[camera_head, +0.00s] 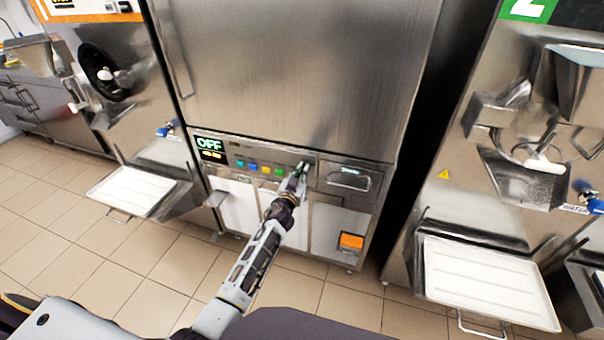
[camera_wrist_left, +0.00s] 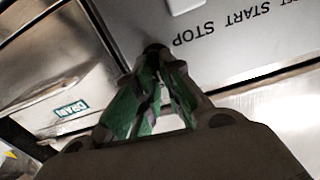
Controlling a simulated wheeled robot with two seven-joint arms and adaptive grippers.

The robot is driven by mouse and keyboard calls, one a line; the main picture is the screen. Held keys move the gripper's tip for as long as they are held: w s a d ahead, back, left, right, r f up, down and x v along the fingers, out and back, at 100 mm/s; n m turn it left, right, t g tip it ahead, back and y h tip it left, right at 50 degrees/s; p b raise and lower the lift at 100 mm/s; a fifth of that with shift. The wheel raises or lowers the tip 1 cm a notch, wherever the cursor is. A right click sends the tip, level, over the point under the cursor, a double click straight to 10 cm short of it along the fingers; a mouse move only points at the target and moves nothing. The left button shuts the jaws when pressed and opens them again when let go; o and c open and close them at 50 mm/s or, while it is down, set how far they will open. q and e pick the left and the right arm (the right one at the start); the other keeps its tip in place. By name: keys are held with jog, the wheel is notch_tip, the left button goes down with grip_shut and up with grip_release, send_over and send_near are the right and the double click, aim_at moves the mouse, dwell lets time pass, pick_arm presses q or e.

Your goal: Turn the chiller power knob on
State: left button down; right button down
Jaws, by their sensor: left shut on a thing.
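The chiller's control panel (camera_head: 250,153) is on the middle machine, below its large steel door. Its display (camera_head: 209,146) reads OFF in green. A row of coloured buttons (camera_head: 252,167) runs along the panel. My left gripper (camera_head: 301,172) is at the right end of this row. In the left wrist view its green-padded fingers (camera_wrist_left: 154,62) are shut around a small dark knob (camera_wrist_left: 154,48), beside the START and STOP lettering. The fingers hide most of the knob, so its angle cannot be told. My right gripper is not in view.
A recessed steel drain handle (camera_head: 349,177) sits just right of my gripper. Batch freezers with white trays (camera_head: 134,191) (camera_head: 487,283) stand on both sides. An orange block (camera_head: 351,241) is on the lower front. The tiled floor in front is clear.

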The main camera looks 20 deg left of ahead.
pick_arm(q)
jog(key=m+b, duration=0.1)
jog(key=m, duration=0.4)
jog(key=m+b, duration=0.1)
jog(key=m, duration=0.5)
jog(key=d+f+m+b, duration=0.1)
jog(key=m, duration=0.5)
jog(key=shift+f, duration=0.1)
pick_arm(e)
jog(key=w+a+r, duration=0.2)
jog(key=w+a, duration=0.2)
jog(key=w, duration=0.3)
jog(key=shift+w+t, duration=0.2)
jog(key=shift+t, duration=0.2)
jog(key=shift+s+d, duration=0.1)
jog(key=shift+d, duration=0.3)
